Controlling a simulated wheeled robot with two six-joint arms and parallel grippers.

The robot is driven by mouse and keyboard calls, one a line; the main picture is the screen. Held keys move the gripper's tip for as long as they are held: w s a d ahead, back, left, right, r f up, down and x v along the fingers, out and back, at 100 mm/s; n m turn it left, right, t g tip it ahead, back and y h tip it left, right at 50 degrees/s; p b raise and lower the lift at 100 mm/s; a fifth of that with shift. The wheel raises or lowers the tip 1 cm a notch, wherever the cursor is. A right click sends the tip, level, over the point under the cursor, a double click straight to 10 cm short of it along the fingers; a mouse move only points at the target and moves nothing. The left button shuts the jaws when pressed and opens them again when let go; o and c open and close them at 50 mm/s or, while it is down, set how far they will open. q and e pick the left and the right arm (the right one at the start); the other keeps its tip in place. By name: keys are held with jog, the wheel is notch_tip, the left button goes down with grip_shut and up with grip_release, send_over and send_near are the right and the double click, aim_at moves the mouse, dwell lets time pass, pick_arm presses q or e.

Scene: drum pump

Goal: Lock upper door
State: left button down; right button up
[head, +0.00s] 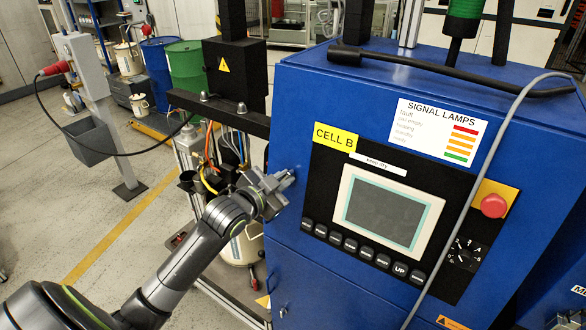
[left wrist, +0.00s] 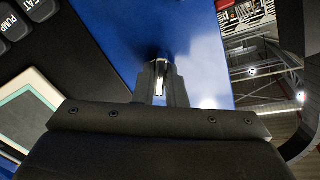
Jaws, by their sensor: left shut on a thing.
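The blue cabinet (head: 300,110) fills the right half of the head view; its front door carries a dark control panel. My left gripper (head: 283,181) is at the left edge of this door, beside the panel. It is shut on a small metal piece, seemingly a key (left wrist: 161,72), between its fingers in the left wrist view. The piece points at the blue door face. The lock behind it is hidden by the fingers, so I cannot tell its turn angle. The door looks flush with the cabinet. My right gripper is not in view.
The panel holds a screen (head: 388,213), a row of buttons (head: 365,252) and a red stop button (head: 493,206). A grey cable (head: 462,215) hangs across the front. A pump frame (head: 225,115) stands left of the cabinet, close behind my left arm. A small lock (head: 283,311) sits lower down.

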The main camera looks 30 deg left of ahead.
pick_arm(q)
jog(key=shift+n+p, duration=0.6)
jog(key=shift+p, duration=0.05)
jog(key=shift+n+p, duration=0.4)
jog(key=shift+n, duration=0.2)
jog(key=shift+f+n, duration=0.1)
jog(key=shift+n, duration=0.7)
jog(key=shift+n, duration=1.1)
jog(key=c, duration=1.3)
grip_release()
